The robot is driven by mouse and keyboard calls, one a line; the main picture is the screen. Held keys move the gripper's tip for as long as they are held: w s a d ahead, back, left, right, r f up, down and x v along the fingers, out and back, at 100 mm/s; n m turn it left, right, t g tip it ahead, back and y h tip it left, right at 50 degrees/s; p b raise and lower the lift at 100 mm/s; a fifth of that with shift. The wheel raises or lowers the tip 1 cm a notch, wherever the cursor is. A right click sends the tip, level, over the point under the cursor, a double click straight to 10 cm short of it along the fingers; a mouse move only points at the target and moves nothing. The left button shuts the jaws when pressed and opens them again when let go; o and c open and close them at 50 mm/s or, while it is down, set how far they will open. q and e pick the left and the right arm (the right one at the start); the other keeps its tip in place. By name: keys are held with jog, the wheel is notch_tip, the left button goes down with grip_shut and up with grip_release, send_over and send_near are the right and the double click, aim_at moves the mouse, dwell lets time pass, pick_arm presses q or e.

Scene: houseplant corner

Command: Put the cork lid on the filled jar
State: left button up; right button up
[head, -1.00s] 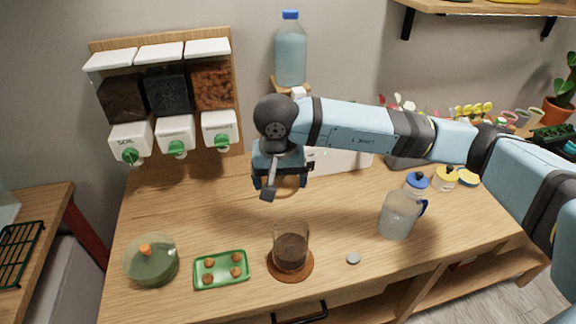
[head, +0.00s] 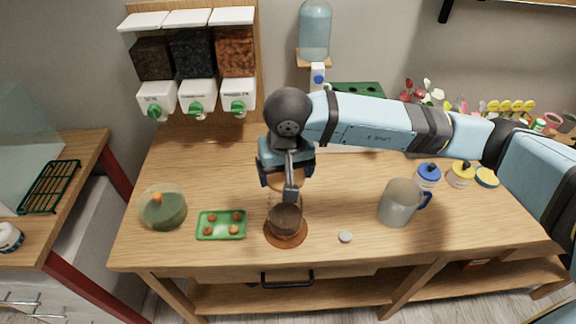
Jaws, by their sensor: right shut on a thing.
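The glass jar (head: 285,220) stands upright on a round brown coaster (head: 301,236) near the front of the wooden table, with dark brown filling in its lower part. My right gripper (head: 289,188) points down over the jar. It is shut on the tan cork lid (head: 276,181), which is mostly hidden by the fingers. The lid appears at or just above the jar's mouth; I cannot tell whether they touch. My left gripper is not in view.
A green tray (head: 222,236) with several brown balls and a glass bowl (head: 163,209) with an orange knob stand left of the jar. A small grey disc (head: 345,237) and a pitcher (head: 398,203) are to the right. Dispensers (head: 197,98) hang on the back wall.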

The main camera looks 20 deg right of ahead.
jog(key=shift+f, duration=0.5)
notch_tip(320, 180, down, 2)
jog(key=shift+f, duration=0.15)
notch_tip(320, 180, down, 3)
jog(key=b, duration=0.3)
jog(key=shift+b, duration=1.1)
dwell(1.1)
jog(key=shift+f+b, duration=0.2)
jog(key=shift+b, duration=0.9)
dwell(0.7)
dwell(0.4)
